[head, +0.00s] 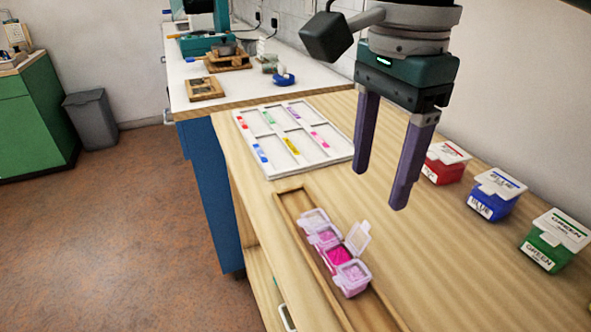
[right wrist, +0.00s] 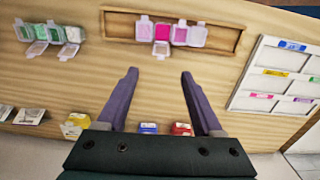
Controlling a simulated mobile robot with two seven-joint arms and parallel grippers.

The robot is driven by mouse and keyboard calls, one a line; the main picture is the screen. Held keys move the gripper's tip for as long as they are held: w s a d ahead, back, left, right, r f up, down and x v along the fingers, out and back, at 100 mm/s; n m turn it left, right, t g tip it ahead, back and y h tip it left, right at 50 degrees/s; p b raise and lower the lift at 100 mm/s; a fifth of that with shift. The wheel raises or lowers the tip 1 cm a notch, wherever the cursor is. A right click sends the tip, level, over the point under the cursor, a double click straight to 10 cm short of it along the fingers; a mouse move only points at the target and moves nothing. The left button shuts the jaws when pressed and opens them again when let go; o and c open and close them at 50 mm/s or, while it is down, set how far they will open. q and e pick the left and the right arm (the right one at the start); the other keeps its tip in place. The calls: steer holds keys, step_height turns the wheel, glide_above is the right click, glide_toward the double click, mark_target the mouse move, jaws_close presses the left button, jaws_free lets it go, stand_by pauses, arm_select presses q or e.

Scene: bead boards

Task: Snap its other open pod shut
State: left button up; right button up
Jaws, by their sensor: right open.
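A strip of pink pods (head: 352,279) lies in a shallow wooden tray (head: 285,196). One clear lid (head: 358,237) stands open beside the bright magenta pod (head: 338,257), third from the far end; the other lids look shut. In the right wrist view the strip (right wrist: 179,35) sits at the top, with the open lid (right wrist: 160,49) reaching toward my gripper. My right gripper (head: 379,187) is open and empty, above the table and apart from the strip. Its purple fingers also show in the right wrist view (right wrist: 160,74). My left gripper is out of view.
A white sectioned board (head: 268,168) with coloured labels lies beyond the tray. Red (head: 443,165), blue (head: 494,196) and green (head: 552,243) tubs stand along the right. In the right wrist view, a green pod strip (right wrist: 56,34) with open lids lies left of the tray.

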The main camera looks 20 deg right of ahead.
mark_target(368, 223)
step_height(368, 223, down, 9)
steer(key=shift+r+b, duration=0.1)
steer(key=shift+b, duration=0.6)
jaws_close()
